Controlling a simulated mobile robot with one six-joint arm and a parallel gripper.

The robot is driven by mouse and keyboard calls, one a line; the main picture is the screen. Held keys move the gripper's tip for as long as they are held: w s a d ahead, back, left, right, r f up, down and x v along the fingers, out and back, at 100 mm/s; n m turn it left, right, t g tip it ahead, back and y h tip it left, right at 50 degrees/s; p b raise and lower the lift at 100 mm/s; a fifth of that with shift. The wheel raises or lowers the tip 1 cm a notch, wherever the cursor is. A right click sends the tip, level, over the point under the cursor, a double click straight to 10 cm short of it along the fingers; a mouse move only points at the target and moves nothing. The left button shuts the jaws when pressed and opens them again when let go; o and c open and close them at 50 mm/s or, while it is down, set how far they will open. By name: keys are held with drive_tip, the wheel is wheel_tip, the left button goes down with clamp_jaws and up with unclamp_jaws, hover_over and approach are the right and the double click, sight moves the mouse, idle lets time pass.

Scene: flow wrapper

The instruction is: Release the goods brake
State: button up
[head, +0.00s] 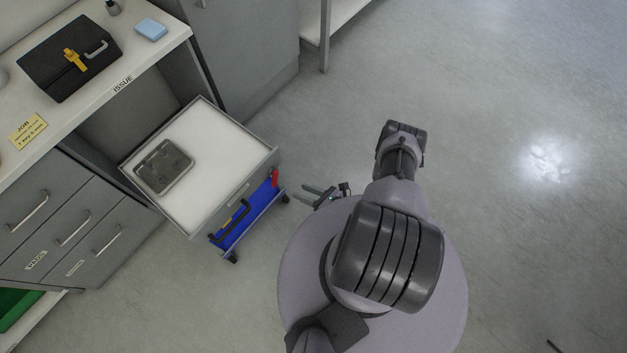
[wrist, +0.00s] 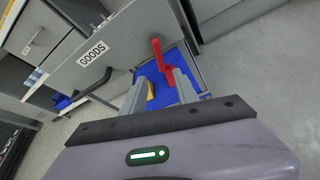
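The goods unit (head: 262,163) is a grey, white-topped drawer or cart on small casters, standing out from the bench. Its front carries a GOODS label (wrist: 93,53) and a dark handle (head: 229,220). A red lever (head: 275,178), apparently the brake, is at the right end of the front. In the wrist view the red lever (wrist: 160,58) stands upright with a bent lower end, close to the right finger; contact cannot be told. My gripper (head: 307,194) is open, its fingers pointing at the unit's front. In the wrist view my gripper (wrist: 155,80) has nothing clearly held.
A dark grey tray (head: 164,166) lies on the unit's top. Blue material (head: 248,216) and a small yellow part (wrist: 150,92) show low at its front. The bench (head: 95,105) and drawers (head: 60,215) stand left, a grey cabinet (head: 245,50) behind.

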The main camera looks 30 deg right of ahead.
drive_tip(key=v, duration=0.4)
drive_tip(key=shift+s+d+r+p, duration=0.1)
drive_tip(key=shift+s+d+p, duration=0.05)
drive_tip(key=shift+s+p, duration=0.15)
